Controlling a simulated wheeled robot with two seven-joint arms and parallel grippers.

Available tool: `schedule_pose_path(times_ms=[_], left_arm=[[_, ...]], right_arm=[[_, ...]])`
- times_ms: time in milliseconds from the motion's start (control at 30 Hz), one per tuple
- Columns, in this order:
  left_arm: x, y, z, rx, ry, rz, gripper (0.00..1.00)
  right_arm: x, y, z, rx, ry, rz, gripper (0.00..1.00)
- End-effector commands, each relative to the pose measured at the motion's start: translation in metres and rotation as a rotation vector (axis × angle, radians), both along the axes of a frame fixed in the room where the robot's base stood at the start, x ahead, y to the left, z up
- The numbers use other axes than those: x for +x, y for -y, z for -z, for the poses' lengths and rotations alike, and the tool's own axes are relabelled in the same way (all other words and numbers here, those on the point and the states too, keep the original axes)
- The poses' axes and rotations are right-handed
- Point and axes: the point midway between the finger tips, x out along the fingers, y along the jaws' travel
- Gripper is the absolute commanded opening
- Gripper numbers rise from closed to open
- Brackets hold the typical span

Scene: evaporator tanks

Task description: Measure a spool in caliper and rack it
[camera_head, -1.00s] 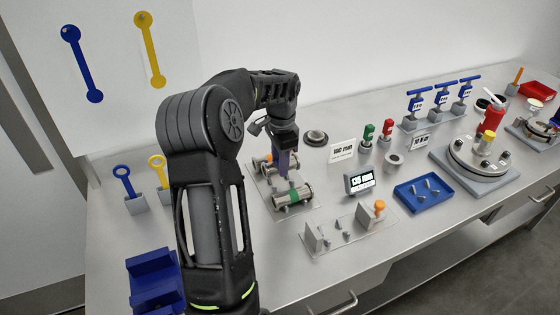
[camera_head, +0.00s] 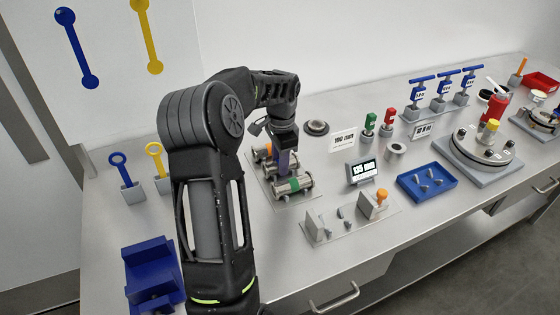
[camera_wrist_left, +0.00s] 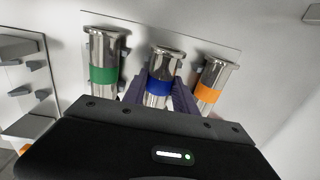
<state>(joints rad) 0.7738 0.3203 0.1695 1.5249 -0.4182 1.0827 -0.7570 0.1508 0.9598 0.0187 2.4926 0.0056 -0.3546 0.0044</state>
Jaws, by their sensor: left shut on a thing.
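My left gripper (camera_head: 286,163) is over the plate with the spools and is shut on the blue-banded metal spool (camera_wrist_left: 161,68), which lies between its fingers in the left wrist view. In the head view the gripper mostly hides that spool. The green-banded spool (camera_head: 292,186) lies on the near side, and the orange-banded spool (camera_head: 262,152) on the far side, apart from the fingers. The caliper fixture (camera_head: 345,222) with its orange knob (camera_head: 382,194) stands to the right and nearer. Its jaws look empty. My right gripper is out of view.
A small digital display (camera_head: 361,172) stands behind the caliper, its figures hard to read. A blue tray (camera_head: 427,185) with small parts lies to the right. A sign (camera_head: 343,141) and green and red items stand behind. A blue block (camera_head: 153,275) sits at front left.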

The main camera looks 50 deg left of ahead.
Motion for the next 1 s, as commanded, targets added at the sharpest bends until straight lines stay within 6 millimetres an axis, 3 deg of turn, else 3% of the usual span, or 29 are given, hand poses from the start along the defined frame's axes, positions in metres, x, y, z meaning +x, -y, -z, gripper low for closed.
schedule_pose_path(times_ms=[67, 100, 400, 767, 1000], left_arm=[[0.000, 0.000, -0.001, 0.001, 0.001, 0.000, 0.00], [0.000, 0.000, -0.001, 0.001, 0.001, 0.000, 0.34], [0.000, 0.000, 0.000, 0.001, 0.001, 0.000, 0.59], [0.000, 0.000, -0.004, 0.002, 0.002, 0.000, 0.59], [0.001, 0.001, -0.036, 0.003, 0.004, 0.000, 0.59]], right_arm=[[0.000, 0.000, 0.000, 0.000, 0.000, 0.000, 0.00], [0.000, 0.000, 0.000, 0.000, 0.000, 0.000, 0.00], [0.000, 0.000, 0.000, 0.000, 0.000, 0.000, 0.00], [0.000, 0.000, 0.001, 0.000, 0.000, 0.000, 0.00], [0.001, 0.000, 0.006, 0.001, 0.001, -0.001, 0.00]])
